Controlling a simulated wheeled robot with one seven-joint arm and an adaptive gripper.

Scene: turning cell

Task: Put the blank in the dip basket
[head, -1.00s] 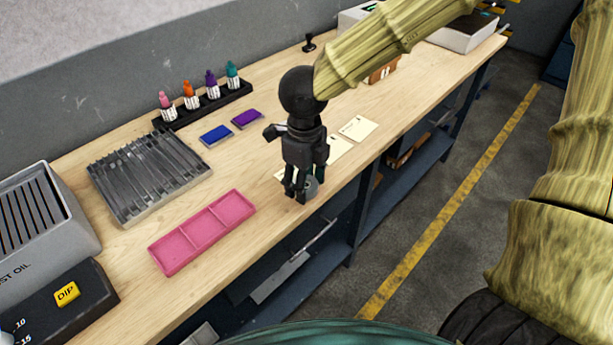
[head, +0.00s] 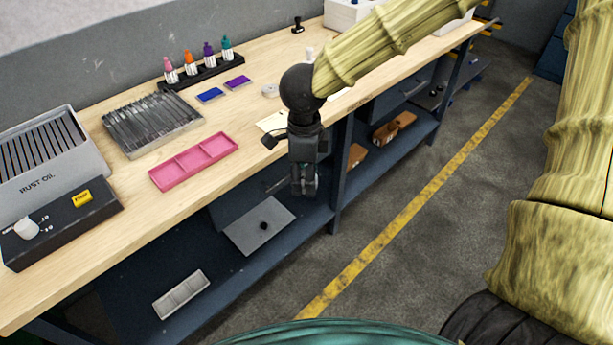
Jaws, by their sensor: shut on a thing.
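My gripper (head: 304,192) points down in front of the bench's front edge, over the lower shelf in the picture. It is shut on a small grey round piece, seemingly the blank (head: 311,183), mostly hidden by the dark fingers. A grey tank marked RUST OIL (head: 42,160) with a slatted top stands at the left end of the bench. A dip basket cannot be made out apart from that slatted top. A black control box (head: 62,228) with a yellow button and a white knob sits in front of the tank.
The lower shelf holds a grey plate (head: 259,227) and a pale tray (head: 181,294). Bare wood lies along the front edge.

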